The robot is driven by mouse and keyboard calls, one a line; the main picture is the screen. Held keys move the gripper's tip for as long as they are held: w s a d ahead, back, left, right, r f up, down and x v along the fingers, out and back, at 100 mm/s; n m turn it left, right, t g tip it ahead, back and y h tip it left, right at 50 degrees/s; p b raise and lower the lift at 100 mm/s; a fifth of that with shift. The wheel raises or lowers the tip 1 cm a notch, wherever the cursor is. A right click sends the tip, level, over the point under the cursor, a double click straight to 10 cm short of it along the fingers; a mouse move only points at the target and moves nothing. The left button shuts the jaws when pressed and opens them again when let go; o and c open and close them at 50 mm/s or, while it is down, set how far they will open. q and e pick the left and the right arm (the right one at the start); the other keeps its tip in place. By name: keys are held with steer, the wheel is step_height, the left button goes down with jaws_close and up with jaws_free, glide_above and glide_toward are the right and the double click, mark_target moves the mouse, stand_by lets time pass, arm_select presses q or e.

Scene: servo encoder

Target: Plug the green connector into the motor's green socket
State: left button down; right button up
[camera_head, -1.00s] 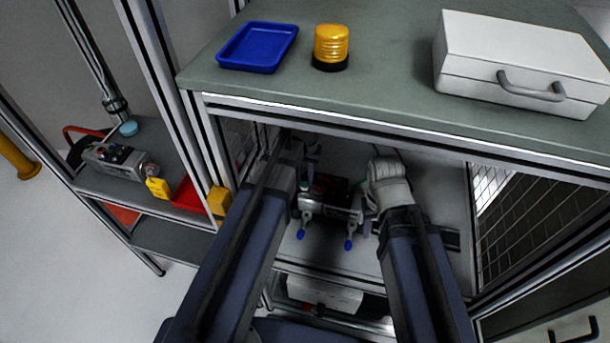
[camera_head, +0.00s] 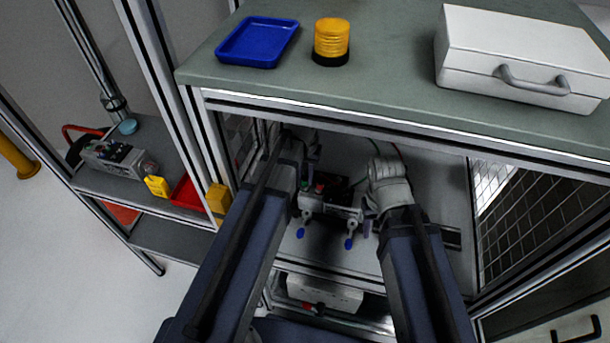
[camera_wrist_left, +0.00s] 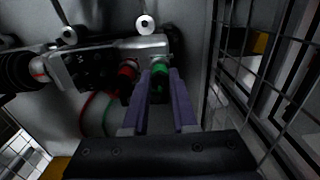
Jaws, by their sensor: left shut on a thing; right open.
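The motor (camera_head: 332,208) lies inside the cabinet, with blue-tipped clamp handles on its near side. In the left wrist view its silver housing (camera_wrist_left: 100,62) runs across the upper left. My left gripper (camera_wrist_left: 159,76) is shut on the green connector (camera_wrist_left: 161,69), right at the end of the housing. The fingers hide part of the connector, and I cannot tell whether it is seated in the green socket. A red connector (camera_wrist_left: 127,70) is beside it at the housing. In the head view my left gripper (camera_head: 310,172) is at the motor's far left. My right gripper (camera_head: 371,208) is open by the motor's right end.
A red cable (camera_wrist_left: 86,112) and a green cable (camera_wrist_left: 108,116) hang near the motor. Wire mesh (camera_wrist_left: 268,75) stands close to the right of my left gripper. The bench top above (camera_head: 390,75) carries a blue tray (camera_head: 258,42), a yellow beacon (camera_head: 331,42) and a white case (camera_head: 518,55).

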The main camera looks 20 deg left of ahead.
arm_select(q)
steer(key=c, duration=0.6)
jaws_free()
steer(key=shift+r, duration=0.1)
step_height(320, 180, up, 8)
steer(key=p, duration=0.8)
steer(key=s+d+m, duration=0.1)
steer(key=s+d, duration=0.2)
steer(key=s, duration=0.1)
steer(key=s+d+m, duration=0.1)
steer(key=s+d, duration=0.2)
steer(key=s, duration=0.1)
steer(key=s+d+m+y, duration=0.1)
steer(key=s+d, duration=0.2)
steer(key=s, duration=0.1)
steer(key=shift+s+d+m, duration=0.1)
steer(key=shift+d+m, duration=0.3)
